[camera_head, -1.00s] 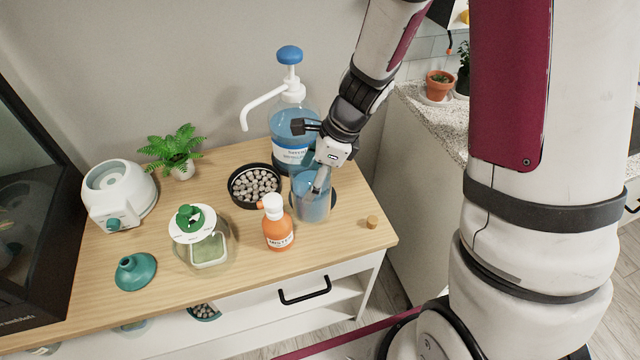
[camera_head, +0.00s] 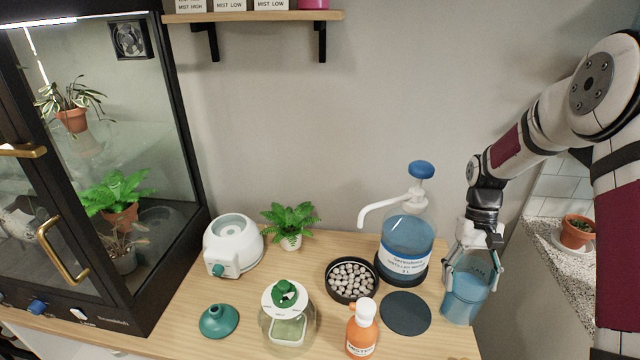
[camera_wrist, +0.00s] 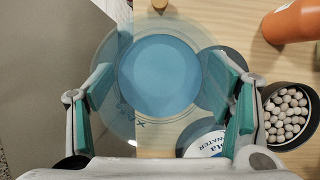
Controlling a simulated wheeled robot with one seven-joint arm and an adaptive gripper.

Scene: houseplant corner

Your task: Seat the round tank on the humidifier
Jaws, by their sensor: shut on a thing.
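The round tank (camera_head: 465,298) is clear, with blue liquid inside. My gripper (camera_head: 472,272) is shut on its sides and holds it upright at the table's right edge. In the wrist view the tank (camera_wrist: 160,78) lies between both teal-padded fingers and overlaps the wooden edge, seemingly raised; the exact height is unclear. The humidifier base (camera_head: 232,240) is white with a round recess on top and a teal knob (camera_head: 222,270). It stands at the back left of the table, well away from my gripper.
Between them stand a pump bottle (camera_head: 407,248), a pebble dish (camera_head: 352,296), an orange bottle (camera_head: 362,330), a green-topped jar (camera_head: 288,318) and a fern (camera_head: 290,222). A dark round mat (camera_head: 405,313) lies bare. A teal funnel (camera_head: 218,320) and glass cabinet (camera_head: 165,200) are left; a shelf (camera_head: 255,17) hangs above.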

